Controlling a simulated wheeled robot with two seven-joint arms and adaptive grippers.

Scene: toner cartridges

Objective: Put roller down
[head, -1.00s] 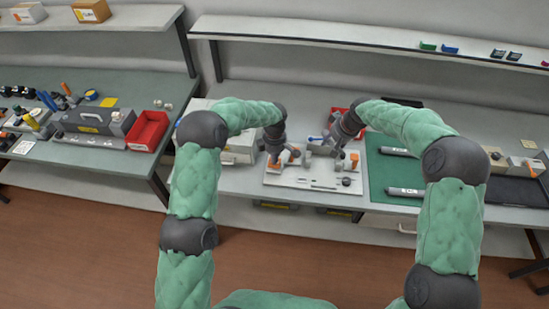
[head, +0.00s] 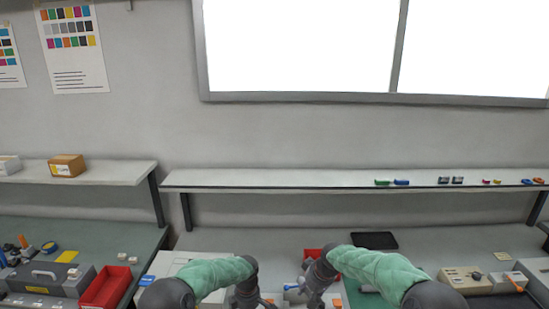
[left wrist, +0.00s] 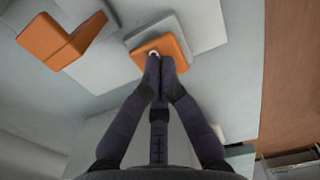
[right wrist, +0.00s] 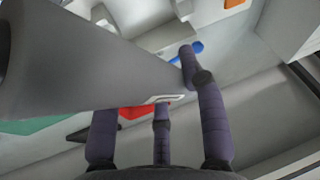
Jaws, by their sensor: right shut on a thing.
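My right gripper (head: 315,292) is low in the head view, above the work table. In the right wrist view its fingers (right wrist: 145,85) are closed around a long grey roller (right wrist: 80,65) with a white mark near its end. The roller crosses the upper left and hides part of a finger. I cannot tell whether it touches anything below. My left gripper (left wrist: 160,65) has its fingertips together in the left wrist view, over a small white part on an orange block (left wrist: 175,48). I cannot tell whether the tips touch it.
Another orange piece (left wrist: 60,40) lies at the upper left of the left wrist view. A beige device (head: 466,279) stands right. A shelf (head: 330,180) runs behind.

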